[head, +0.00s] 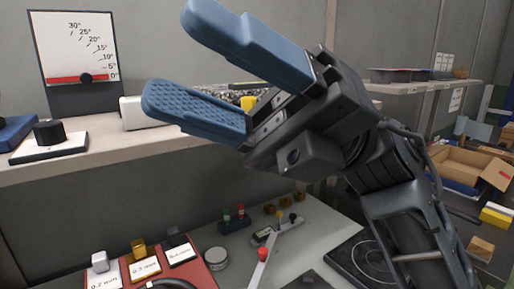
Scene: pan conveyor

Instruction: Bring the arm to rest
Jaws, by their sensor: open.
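My gripper (196,80) is large in the upper middle of the head view, with two blue padded fingers pointing up and to the left. The fingers are apart and nothing is held between them. My arm (385,180) comes in from the lower right and is bent up to the gripper. The gripper appears in front of a shelf (90,143) and hides part of it; I cannot tell how far apart they are.
An angle gauge (80,50) and a black knob (48,133) are on the shelf at left. Below, a worktop (310,240) carries labelled blocks (144,268), a red-tipped lever (263,254) and a black round-ringed plate (365,262). An open cardboard box (470,165) is at right.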

